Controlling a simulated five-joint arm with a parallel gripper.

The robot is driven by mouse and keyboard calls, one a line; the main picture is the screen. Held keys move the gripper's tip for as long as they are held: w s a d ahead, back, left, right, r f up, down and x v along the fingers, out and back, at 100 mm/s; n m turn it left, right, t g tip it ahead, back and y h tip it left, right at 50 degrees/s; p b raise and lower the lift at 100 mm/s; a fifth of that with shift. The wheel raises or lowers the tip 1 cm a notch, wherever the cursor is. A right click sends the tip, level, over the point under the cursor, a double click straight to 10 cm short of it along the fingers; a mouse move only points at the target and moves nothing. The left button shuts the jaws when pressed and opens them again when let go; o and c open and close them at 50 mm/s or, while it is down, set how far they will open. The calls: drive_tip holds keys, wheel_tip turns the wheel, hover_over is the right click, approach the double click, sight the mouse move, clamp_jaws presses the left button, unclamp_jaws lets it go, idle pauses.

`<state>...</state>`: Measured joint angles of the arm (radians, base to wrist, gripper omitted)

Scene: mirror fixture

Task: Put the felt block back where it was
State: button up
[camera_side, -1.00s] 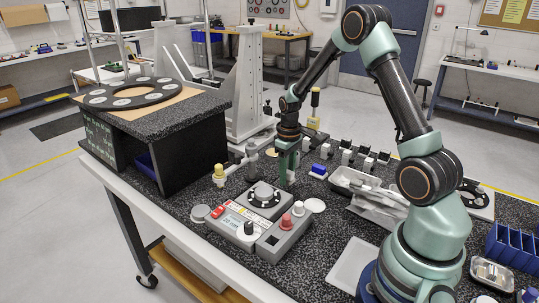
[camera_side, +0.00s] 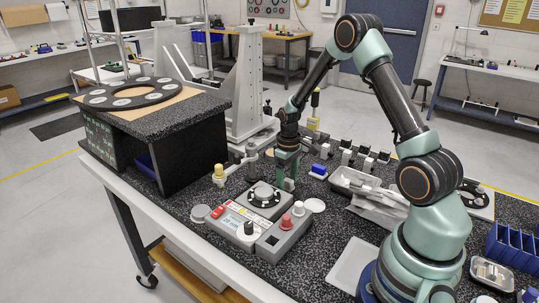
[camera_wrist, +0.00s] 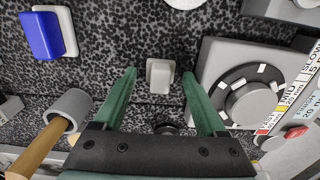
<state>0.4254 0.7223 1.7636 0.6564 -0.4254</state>
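My gripper (camera_wrist: 159,74) is open, with its two green fingers apart and pointing down at the bench. A small pale grey-white block (camera_wrist: 160,76) lies between the fingertips, with a gap on both sides. In the side view my gripper (camera_side: 287,170) is low over the bench behind the control box, and the pale block (camera_side: 290,185) shows just at its fingertips. A blue block with a white layer (camera_wrist: 47,34) lies apart at the upper left of the wrist view; it also shows in the side view (camera_side: 318,171). I cannot tell for certain which one is felt.
The control box with a round dial (camera_side: 265,196) stands close in front of my gripper. A grey cup with a wooden handle (camera_wrist: 67,108) is near the left finger in the wrist view. A tray of pale parts (camera_side: 360,183) lies to the right. Speckled bench is clear around the pale block.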

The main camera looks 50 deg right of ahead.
sight(287, 180)
wheel_tip(287, 180, up, 11)
drive_tip(key=s+a+r+t, duration=0.2)
drive_tip(key=s+a+r, duration=0.3)
drive_tip(key=a+r, duration=0.2)
drive_tip(key=s+a+r+t, duration=0.3)
drive_tip(key=s+a+r, duration=0.2)
drive_tip(key=a, duration=0.5)
drive_tip(key=shift+s+a+r+t, duration=0.3)
drive_tip(key=shift+s+a+r, duration=0.1)
drive_tip(key=shift+r, duration=0.45)
